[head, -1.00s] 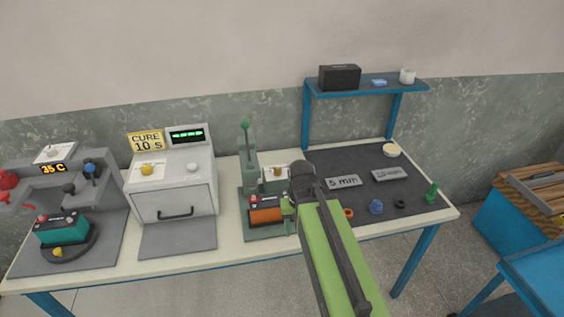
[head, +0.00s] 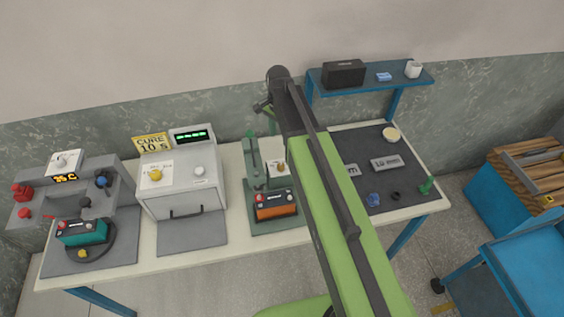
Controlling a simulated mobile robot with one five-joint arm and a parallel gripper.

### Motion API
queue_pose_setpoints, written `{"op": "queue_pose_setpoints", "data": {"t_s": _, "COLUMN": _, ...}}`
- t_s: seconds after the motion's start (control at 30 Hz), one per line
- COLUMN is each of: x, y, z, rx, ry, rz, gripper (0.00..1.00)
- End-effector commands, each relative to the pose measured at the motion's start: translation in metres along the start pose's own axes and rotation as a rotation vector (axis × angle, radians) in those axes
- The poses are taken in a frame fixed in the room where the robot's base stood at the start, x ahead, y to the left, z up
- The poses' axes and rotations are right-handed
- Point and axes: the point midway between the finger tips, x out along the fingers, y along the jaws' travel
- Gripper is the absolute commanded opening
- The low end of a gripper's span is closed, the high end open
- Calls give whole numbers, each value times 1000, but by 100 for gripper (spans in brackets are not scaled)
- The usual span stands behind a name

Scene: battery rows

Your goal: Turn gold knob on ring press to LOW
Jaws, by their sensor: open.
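The ring press (head: 254,168) is a grey-green stand with an upright column near the middle of the table. Its gold knob (head: 281,168) is small and sits on a white panel on the press's right side. The markings and pointer are too small to read. An orange battery (head: 275,206) sits on the press base in front of the panel. My gripper (head: 262,106) is small in view, open and empty, raised above and behind the press and apart from the knob. My green arm passes just right of the press.
Left of the press stands a grey oven (head: 185,180) with its own yellow knob (head: 155,174). Farther left is a station with a teal battery (head: 82,232). A blue shelf (head: 370,80) stands behind the dark mat (head: 408,185), partly hidden by my arm.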

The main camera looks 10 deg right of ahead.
Motion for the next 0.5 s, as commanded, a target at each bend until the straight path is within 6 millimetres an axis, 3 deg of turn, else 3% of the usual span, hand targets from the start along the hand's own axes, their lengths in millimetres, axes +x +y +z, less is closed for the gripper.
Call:
{"op": "queue_pose_setpoints", "data": {"t_s": 0.03, "x": 14, "y": 1, "z": -1, "rx": 1, "ry": 0, "rz": 0, "gripper": 50}}
{"op": "queue_pose_setpoints", "data": {"t_s": 0.5, "x": 110, "y": 3, "z": -5, "rx": 6, "ry": 0, "rz": 0, "gripper": 50}}
